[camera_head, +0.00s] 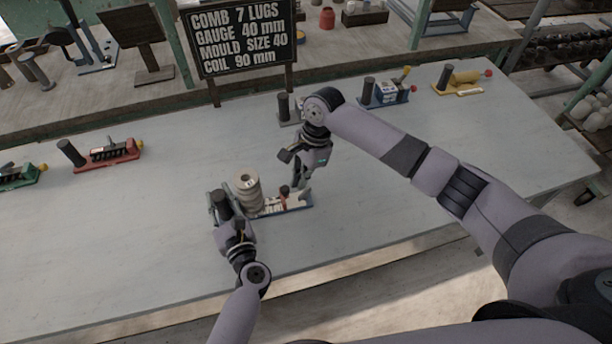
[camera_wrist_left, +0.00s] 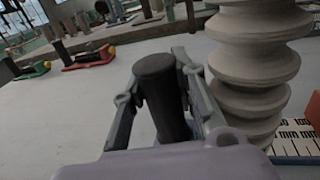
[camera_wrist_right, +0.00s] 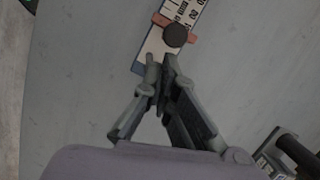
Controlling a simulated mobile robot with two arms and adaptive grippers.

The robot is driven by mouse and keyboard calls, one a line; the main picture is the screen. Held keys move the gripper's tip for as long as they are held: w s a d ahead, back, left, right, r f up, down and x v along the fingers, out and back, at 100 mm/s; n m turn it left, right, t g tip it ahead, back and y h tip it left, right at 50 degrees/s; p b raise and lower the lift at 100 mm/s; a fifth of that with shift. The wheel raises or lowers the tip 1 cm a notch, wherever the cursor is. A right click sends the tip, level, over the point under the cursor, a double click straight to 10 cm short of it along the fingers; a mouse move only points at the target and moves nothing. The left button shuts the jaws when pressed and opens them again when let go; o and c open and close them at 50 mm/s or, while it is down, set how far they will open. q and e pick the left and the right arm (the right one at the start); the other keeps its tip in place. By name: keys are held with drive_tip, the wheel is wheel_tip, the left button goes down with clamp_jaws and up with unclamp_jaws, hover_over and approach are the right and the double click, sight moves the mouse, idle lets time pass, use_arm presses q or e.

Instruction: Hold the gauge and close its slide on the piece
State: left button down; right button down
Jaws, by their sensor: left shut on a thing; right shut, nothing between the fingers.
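The blue gauge (camera_head: 300,201) lies on the table with a white millimetre scale, which also shows in the right wrist view (camera_wrist_right: 152,48). My left gripper (camera_head: 220,200) is shut on its dark upright handle (camera_wrist_left: 160,85). The grey ridged clay piece (camera_head: 247,192) stands upright beside the handle; it also shows in the left wrist view (camera_wrist_left: 254,70). The red slide (camera_wrist_right: 160,20) with its dark knob (camera_wrist_right: 175,36) sits on the scale to the right of the piece. My right gripper (camera_head: 303,184) is shut and empty, over the gauge's right end, beyond the slide.
A black sign (camera_head: 243,38) reading "GAUGE 40 mm" stands behind. Other gauges rest on the table: a red one (camera_head: 118,151), a green one (camera_head: 20,177), a blue one (camera_head: 385,95) and a yellow one (camera_head: 463,80). The table around the gauge in use is clear.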

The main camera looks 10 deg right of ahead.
sight(284, 187)
drive_tip(key=a, duration=0.4)
drive_tip(key=shift+a, duration=0.35)
drive_tip(key=shift+d, duration=0.2)
